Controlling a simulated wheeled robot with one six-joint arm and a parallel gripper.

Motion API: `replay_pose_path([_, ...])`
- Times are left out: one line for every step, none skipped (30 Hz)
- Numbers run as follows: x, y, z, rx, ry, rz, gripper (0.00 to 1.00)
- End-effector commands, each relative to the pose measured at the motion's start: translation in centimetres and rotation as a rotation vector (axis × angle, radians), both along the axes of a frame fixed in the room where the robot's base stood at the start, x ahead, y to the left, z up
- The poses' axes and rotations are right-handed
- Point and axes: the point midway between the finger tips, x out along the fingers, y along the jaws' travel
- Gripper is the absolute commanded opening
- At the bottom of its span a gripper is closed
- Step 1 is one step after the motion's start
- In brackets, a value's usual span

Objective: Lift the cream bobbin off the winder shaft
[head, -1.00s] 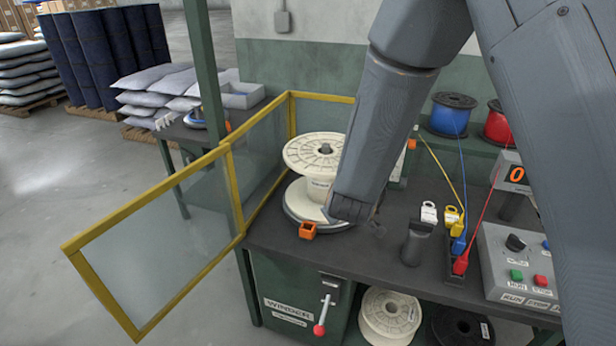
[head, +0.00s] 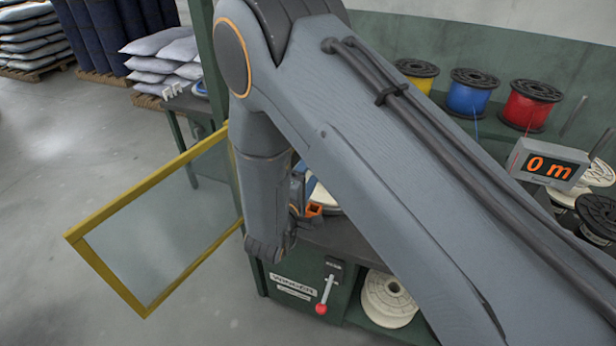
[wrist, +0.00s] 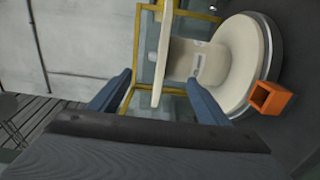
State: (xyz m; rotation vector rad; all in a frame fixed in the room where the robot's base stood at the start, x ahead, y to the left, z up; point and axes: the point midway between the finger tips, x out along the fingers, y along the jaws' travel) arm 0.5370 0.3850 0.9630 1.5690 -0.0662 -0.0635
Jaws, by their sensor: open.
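The cream bobbin lies sideways across the wrist view, where its near flange (wrist: 165,45), its labelled core (wrist: 190,62) and its wide far flange (wrist: 240,65) show. The far flange sits against a grey round plate. My gripper (wrist: 159,77) is open, with its two blue fingers apart on either side of the near flange in the picture. I cannot tell whether a finger touches it. In the head view my arm hides nearly all of the bobbin and the shaft; only a pale edge (head: 326,197) shows beside the arm.
An orange square block (wrist: 270,98) stands close to the far flange; it also shows in the head view (head: 314,210). A yellow-framed clear guard (head: 165,215) stands open at left. Wire spools (head: 469,92) and a meter (head: 548,164) are at right. A red-knobbed lever (head: 321,309) is below.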

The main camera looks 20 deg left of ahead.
Motion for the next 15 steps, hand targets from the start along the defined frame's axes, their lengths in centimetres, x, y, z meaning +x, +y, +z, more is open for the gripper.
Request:
replay_pose_path([0.8, -0.1, -0.2, 0.002, 0.0, -0.002, 0.7])
replay_pose_path([1.2, -0.2, -0.2, 0.002, 0.0, -0.003, 0.7])
replay_pose_path([1.8, -0.2, -0.2, 0.001, 0.001, -0.002, 0.7])
replay_pose_path([2.1, -0.2, -0.2, 0.001, 0.0, -0.001, 0.7])
replay_pose_path([2.5, -0.2, -0.2, 0.001, 0.0, 0.0, 0.7])
replay_pose_path([3.1, -0.3, -0.2, 0.002, 0.0, -0.001, 0.7])
replay_pose_path([3.4, -0.3, -0.2, 0.002, 0.0, -0.001, 0.7])
replay_pose_path([3.8, -0.3, -0.2, 0.002, 0.001, 0.0, 0.7])
replay_pose_path([4.3, -0.3, -0.2, 0.002, 0.001, 0.001, 0.7])
replay_pose_path([4.6, -0.3, -0.2, 0.002, 0.001, 0.002, 0.7])
replay_pose_path([4.9, -0.3, -0.2, 0.002, 0.001, 0.002, 0.7])
replay_pose_path([5.3, -0.3, -0.2, 0.002, 0.001, 0.002, 0.7])
replay_pose_path([5.5, -0.3, -0.2, 0.002, 0.001, 0.002, 0.7])
replay_pose_path([5.7, -0.4, -0.2, 0.002, 0.001, 0.003, 0.7])
replay_pose_path([6.0, -0.4, -0.1, 0.002, 0.001, 0.003, 0.7])
